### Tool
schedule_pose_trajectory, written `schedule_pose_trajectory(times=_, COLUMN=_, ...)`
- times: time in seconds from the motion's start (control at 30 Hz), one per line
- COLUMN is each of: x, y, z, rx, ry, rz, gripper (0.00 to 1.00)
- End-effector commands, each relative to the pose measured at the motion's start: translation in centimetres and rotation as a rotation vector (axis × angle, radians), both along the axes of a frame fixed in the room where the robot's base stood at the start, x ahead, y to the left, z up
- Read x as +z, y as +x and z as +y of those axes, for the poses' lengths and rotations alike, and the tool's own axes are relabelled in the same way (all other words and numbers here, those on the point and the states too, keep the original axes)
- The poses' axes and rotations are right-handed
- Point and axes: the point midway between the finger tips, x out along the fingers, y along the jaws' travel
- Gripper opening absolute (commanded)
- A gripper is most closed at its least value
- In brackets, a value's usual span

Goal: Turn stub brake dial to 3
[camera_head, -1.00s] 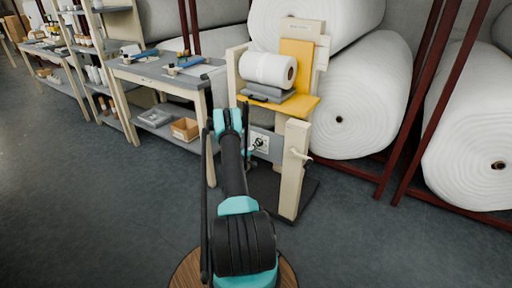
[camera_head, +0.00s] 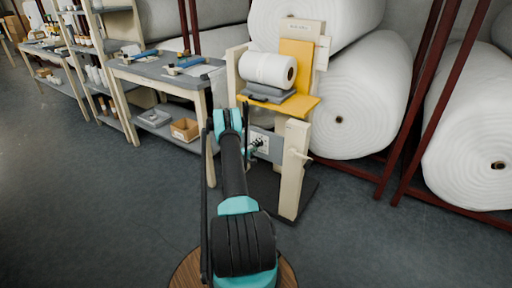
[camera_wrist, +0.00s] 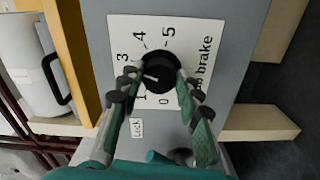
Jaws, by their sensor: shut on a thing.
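The stub brake dial (camera_wrist: 160,58) is a black round knob on a white label plate (camera_wrist: 118,32) with the numbers 0 to 5. My gripper (camera_wrist: 157,80) is shut on the dial, with one green-padded finger on each side. A pale mark shows on the lower left of the knob. The exact number it points to is unclear; 2 is largely hidden by the left finger, while 3 shows beyond it. In the head view my gripper (camera_head: 254,147) is at the label plate (camera_head: 262,140) on the front of the stand.
A workbench (camera_head: 165,72) stands to the left. Big white rolls (camera_head: 365,95) are behind. The floor in front is clear.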

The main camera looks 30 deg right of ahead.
Motion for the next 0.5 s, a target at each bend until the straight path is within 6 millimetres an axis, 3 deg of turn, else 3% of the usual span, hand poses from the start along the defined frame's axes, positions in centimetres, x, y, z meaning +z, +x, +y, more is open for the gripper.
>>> schedule_pose_trajectory(times=0.03, x=-0.09, y=-0.06, z=0.1, rx=0.0, ry=0.001, rz=-0.001, gripper=0.05)
schedule_pose_trajectory(times=0.07, x=-0.09, y=-0.06, z=0.1, rx=0.0, ry=0.002, rz=-0.001, gripper=0.35)
schedule_pose_trajectory(times=0.2, x=-0.07, y=-0.03, z=0.07, rx=0.0, ry=0.001, rz=-0.001, gripper=0.53)
schedule_pose_trajectory(times=0.5, x=0.02, y=-0.01, z=0.03, rx=0.0, ry=0.0, rz=-0.001, gripper=0.55)
